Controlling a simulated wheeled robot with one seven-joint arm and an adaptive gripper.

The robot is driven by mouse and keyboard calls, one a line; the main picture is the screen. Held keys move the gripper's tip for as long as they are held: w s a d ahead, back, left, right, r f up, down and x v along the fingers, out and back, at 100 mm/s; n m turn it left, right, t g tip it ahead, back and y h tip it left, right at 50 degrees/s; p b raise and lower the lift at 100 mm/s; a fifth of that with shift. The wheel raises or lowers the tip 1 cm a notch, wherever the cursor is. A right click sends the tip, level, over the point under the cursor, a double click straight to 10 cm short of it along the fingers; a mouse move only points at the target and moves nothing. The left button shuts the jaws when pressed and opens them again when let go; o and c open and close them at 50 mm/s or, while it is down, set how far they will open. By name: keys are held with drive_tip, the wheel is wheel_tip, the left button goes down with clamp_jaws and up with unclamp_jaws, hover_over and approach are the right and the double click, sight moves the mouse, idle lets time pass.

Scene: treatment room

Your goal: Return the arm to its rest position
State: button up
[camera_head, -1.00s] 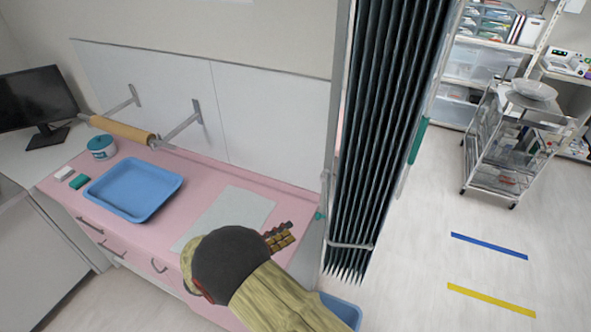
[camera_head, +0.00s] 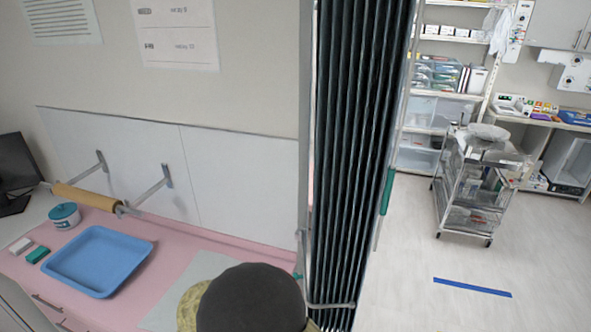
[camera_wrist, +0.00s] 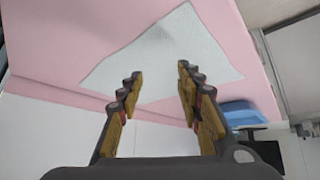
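My arm (camera_head: 252,300) shows at the bottom of the head view as a dark rounded joint with a yellowish link, in front of the pink counter (camera_head: 185,243). Its fingers are hidden there. In the wrist view my gripper (camera_wrist: 158,82) has its two yellow and dark fingers spread apart. Nothing is between them. Beyond the fingertips lies a pale sheet (camera_wrist: 160,50) on the pink counter; it also shows in the head view (camera_head: 190,285), partly behind my arm.
A dark folding curtain (camera_head: 355,150) stands right of the counter.

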drive_tip(key=s+d+r+m+g+b, duration=0.15)
drive_tip(key=s+d+r+g, duration=0.35)
drive_tip(key=s+d+r, duration=0.75)
drive_tip(key=s+d+r+m+t+h+b, duration=0.1)
drive_tip(key=s+d+r+b, duration=0.1)
drive_tip(key=d, duration=1)
drive_tip(key=s+d+r+m+t+h+b, duration=0.1)
drive_tip(key=s+d+r, duration=0.3)
drive_tip(key=d, duration=0.8)
drive_tip(key=s+d+r+m+t+h+b, duration=0.1)
drive_tip(key=d+r, duration=0.5)
drive_tip(key=d, duration=0.6)
drive_tip(key=s+m+b, duration=0.1)
drive_tip(key=s+b, duration=0.1)
drive_tip(key=shift+m+t+b, duration=0.3)
drive_tip(key=shift+m+b, duration=0.05)
drive_tip(key=shift+b, duration=0.05)
